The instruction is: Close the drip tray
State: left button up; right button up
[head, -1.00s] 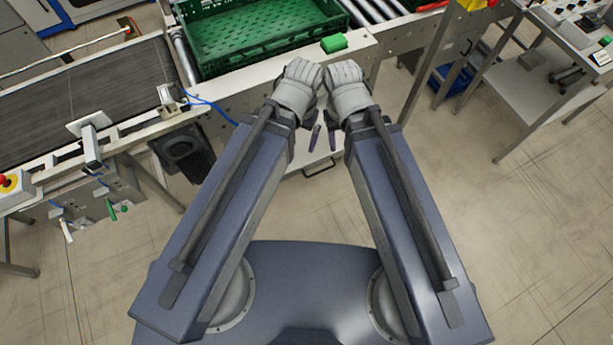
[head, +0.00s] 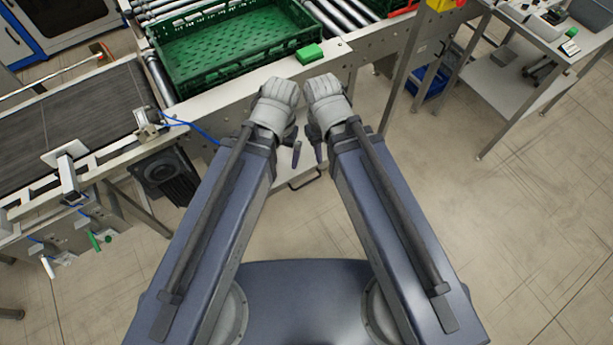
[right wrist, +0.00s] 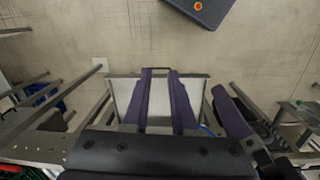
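The drip tray (head: 281,176) is a pale, shallow drawer under the conveyor frame, pulled out toward me. Its dark bar handle (head: 307,183) is on the near edge. In the right wrist view, the tray (right wrist: 160,102) lies behind my right gripper (right wrist: 160,72), whose two purple fingers are apart with nothing visible between them. The fingertips overlap the handle side of the tray in that view; contact cannot be told. In the head view, my right gripper (head: 317,151) and left gripper (head: 296,154) hang side by side above the tray. Only one left finger shows.
A green crate (head: 180,66) sits on the rollers, with a small green block (head: 309,54) on the frame edge. A belt conveyor (head: 70,125) is at left, with a dark motor (head: 166,178) below. A table (head: 520,85) stands at right. The floor around me is clear.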

jog(key=w+f+n+y+b, duration=0.1)
jog(key=f+n+b, duration=0.2)
jog(key=f+b, duration=0.3)
jog(key=w+d+f+n+y+b, duration=0.1)
jog(key=w+f+n+b, duration=0.1)
jog(key=f+b, duration=0.4)
jog(key=w+f+n+y+b, duration=0.2)
jog(key=f+n+b, duration=0.1)
jog(key=f+b, duration=0.4)
jog(key=shift+w+d+f+n+t, duration=0.2)
jog(key=shift+f+n+t, duration=0.15)
jog(key=shift+f, duration=0.3)
grip_shut()
jog(key=w+d+f+n+t+y+b, duration=0.1)
jog(key=w+d+f+n+y+b, duration=0.1)
jog(key=f+b, duration=0.5)
jog(key=w+d+f+n+t+y+b, duration=0.1)
jog(key=w+d+f+n+b, duration=0.1)
jog(key=w+f+n+b, duration=0.2)
jog(key=shift+w+f+n+y+b, duration=0.4)
jog(key=shift+f+n+b, duration=1.5)
jog(key=shift+b, duration=1.95)
